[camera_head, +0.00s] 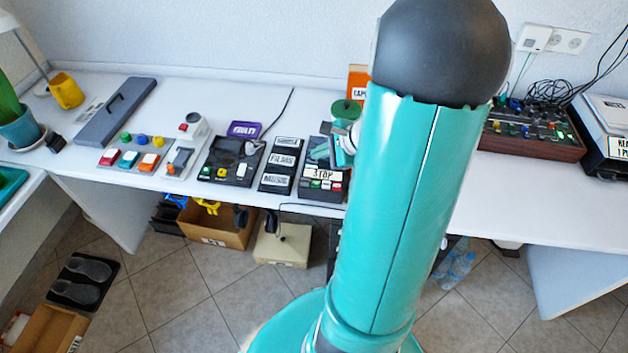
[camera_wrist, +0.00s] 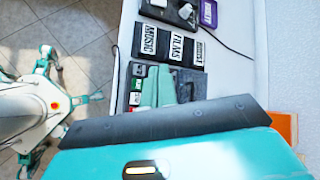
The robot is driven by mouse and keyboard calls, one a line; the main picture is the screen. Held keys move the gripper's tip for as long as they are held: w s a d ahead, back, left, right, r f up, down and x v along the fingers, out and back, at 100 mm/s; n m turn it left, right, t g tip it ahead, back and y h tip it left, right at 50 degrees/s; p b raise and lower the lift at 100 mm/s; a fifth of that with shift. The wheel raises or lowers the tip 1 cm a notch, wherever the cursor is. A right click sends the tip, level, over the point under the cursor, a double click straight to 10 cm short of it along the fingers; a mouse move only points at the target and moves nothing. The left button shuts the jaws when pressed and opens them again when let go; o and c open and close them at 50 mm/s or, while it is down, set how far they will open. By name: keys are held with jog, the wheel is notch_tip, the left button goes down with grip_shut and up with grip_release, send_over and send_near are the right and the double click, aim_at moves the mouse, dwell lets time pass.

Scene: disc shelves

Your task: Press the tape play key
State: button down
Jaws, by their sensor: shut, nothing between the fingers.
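The tape player (camera_head: 320,196) is a dark box near the front edge of the white table. The keys also show in the wrist view (camera_wrist: 137,84), along the player's left side; I cannot read which one is play. My gripper (camera_head: 338,156) is teal and shut, over the player's rear part, behind the key row. In the wrist view its teal fingers (camera_wrist: 162,91) lie just right of the keys and cover part of the player. I cannot tell whether they touch it.
A mixer (camera_head: 532,130) is at right.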

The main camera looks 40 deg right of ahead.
aim_at(320, 184)
jog(key=shift+f, duration=4.4)
jog(key=shift+f, duration=0.4)
jog(key=shift+f, duration=0.4)
jog(key=shift+r, duration=0.85)
jog(key=shift+r, duration=2.5)
